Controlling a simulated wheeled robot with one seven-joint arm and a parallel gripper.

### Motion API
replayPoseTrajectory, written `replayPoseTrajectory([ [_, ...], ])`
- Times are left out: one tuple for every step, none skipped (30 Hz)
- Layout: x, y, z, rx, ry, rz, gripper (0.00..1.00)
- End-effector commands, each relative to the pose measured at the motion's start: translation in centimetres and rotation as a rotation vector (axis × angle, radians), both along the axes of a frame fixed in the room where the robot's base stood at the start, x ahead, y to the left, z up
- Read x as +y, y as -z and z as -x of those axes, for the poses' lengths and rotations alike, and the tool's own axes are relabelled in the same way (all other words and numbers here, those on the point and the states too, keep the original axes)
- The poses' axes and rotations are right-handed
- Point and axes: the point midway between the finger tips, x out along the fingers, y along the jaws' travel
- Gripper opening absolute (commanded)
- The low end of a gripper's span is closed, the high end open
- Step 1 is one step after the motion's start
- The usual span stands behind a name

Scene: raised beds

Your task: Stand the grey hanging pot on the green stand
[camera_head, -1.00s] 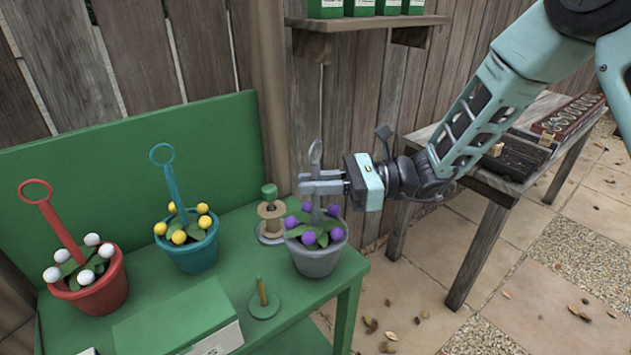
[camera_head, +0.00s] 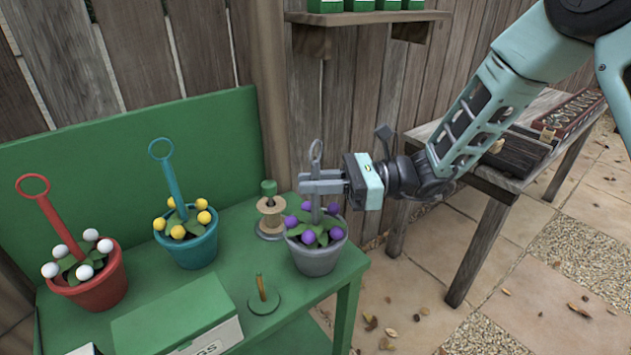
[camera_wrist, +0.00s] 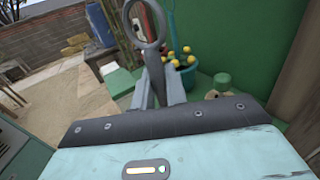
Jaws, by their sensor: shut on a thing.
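The grey hanging pot (camera_head: 315,261) has purple flowers and a grey upright handle with a ring (camera_head: 316,151) at its top. My gripper (camera_head: 317,187) is shut on the handle below the ring, and the pot hangs roughly upright. In the wrist view the ring (camera_wrist: 146,22) rises between the fingers (camera_wrist: 160,88); the pot itself is hidden there. The green stand (camera_head: 226,286), bench-like with a tall back panel, lies under and behind the pot, near its right end. I cannot tell whether the pot's base touches the top.
A red pot (camera_head: 95,286) with white flowers and a teal pot (camera_head: 193,250) with yellow flowers stand left. A wooden table (camera_head: 478,190) is right.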

Motion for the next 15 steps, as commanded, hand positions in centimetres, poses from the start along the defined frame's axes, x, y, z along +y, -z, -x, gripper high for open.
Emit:
replayPoseTrajectory([
  [0.02,0.11,0.03,0.001,0.000,0.001,0.00],
  [0.02,0.12,0.03,0.001,0.000,0.002,0.00],
  [0.02,0.14,0.04,0.002,0.000,0.002,0.00],
  [0.02,0.15,0.04,0.002,0.000,0.002,0.20],
  [0.02,0.16,0.04,0.002,0.000,0.002,0.28],
  [0.02,0.17,0.04,0.002,0.000,0.002,0.39],
  [0.02,0.16,0.04,0.002,0.000,0.002,0.39],
  [0.01,0.16,0.04,0.002,0.000,0.002,0.39],
  [0.01,0.16,0.04,0.002,0.000,0.002,0.39],
  [0.01,0.15,0.04,0.002,0.000,0.002,0.39],
  [0.01,0.15,0.04,0.002,0.000,0.002,0.39],
  [0.01,0.15,0.04,0.002,0.000,0.002,0.39],
  [-0.01,0.23,0.05,0.003,0.000,0.004,0.39],
  [-0.01,0.23,0.05,0.003,0.000,0.004,0.39],
  [-0.01,0.22,0.05,0.003,0.000,0.004,0.39],
])
